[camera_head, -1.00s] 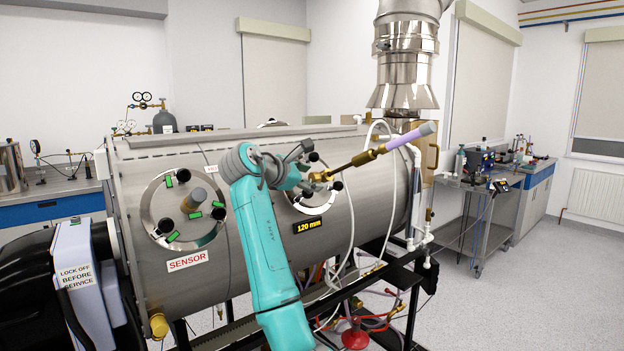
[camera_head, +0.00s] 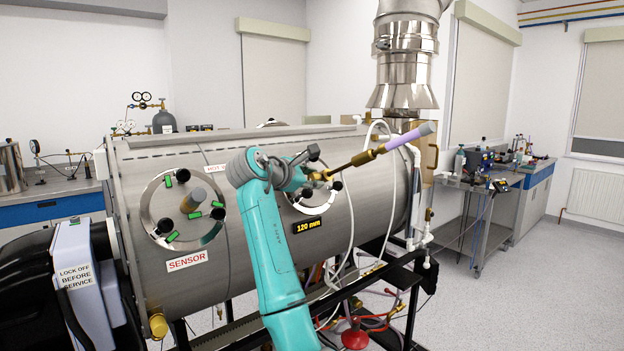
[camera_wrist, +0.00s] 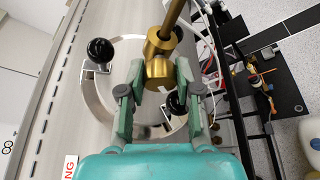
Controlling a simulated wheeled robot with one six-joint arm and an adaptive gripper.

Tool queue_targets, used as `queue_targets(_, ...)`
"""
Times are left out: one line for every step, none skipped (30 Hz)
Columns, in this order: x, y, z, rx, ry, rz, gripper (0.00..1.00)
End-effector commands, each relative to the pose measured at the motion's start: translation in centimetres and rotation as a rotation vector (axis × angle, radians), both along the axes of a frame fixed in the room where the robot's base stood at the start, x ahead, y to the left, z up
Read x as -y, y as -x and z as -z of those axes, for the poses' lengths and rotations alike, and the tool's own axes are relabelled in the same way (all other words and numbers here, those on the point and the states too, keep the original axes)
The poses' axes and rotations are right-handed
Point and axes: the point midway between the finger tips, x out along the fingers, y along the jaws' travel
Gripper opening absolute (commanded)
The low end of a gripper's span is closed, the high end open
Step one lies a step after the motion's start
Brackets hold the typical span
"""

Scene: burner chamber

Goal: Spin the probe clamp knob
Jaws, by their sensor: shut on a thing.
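The probe (camera_head: 385,147) is a brass rod with a lilac grip, sticking out to the right from the round port on the steel chamber. At its inner end is a brass clamp with the probe clamp knob (camera_wrist: 158,72), a short brass cylinder in the wrist view. My gripper (camera_wrist: 160,72) has its green-padded fingers on both sides of this knob and is shut on it. In the head view, my gripper (camera_head: 313,175) is at the port, and my wrist partly hides the knob and port.
Black knobs (camera_wrist: 101,50) sit on the port flange around the clamp, one close behind my right finger. The yellow "120 mm" display (camera_head: 308,226) is below the port. A second port (camera_head: 184,210) is at left. White hoses (camera_head: 392,200) hang at right.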

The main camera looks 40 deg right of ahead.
Motion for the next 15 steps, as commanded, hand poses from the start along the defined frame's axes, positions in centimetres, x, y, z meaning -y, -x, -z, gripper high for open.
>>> queue_targets(0.03, 0.07, 0.16, 0.047, 0.0, 0.0, 0.0)
queue_targets(0.03, 0.09, 0.18, 0.078, -0.002, 0.001, 0.0)
queue_targets(0.03, 0.1, 0.14, 0.122, -0.002, 0.0, 0.0)
queue_targets(0.03, 0.12, 0.18, 0.152, -0.004, 0.0, 0.0)
queue_targets(0.03, 0.11, 0.22, 0.18, -0.005, 0.001, 0.0)
queue_targets(0.03, 0.11, 0.19, 0.215, -0.006, 0.0, 0.0)
queue_targets(0.02, 0.12, 0.17, 0.238, -0.007, 0.001, 0.0)
queue_targets(0.02, 0.12, 0.16, 0.258, -0.008, 0.0, 0.0)
queue_targets(0.02, 0.12, 0.15, 0.28, -0.008, 0.0, 0.0)
queue_targets(0.02, 0.12, 0.17, 0.293, -0.009, 0.0, 0.0)
queue_targets(0.02, 0.11, 0.19, 0.304, -0.01, 0.0, 0.0)
queue_targets(0.02, 0.11, 0.19, 0.312, -0.011, 0.0, 0.0)
queue_targets(0.01, 0.11, 0.19, 0.317, -0.011, 0.0, 0.0)
queue_targets(0.01, 0.11, 0.19, 0.319, -0.011, 0.0, 0.0)
queue_targets(0.01, 0.11, 0.18, 0.32, -0.011, 0.0, 0.0)
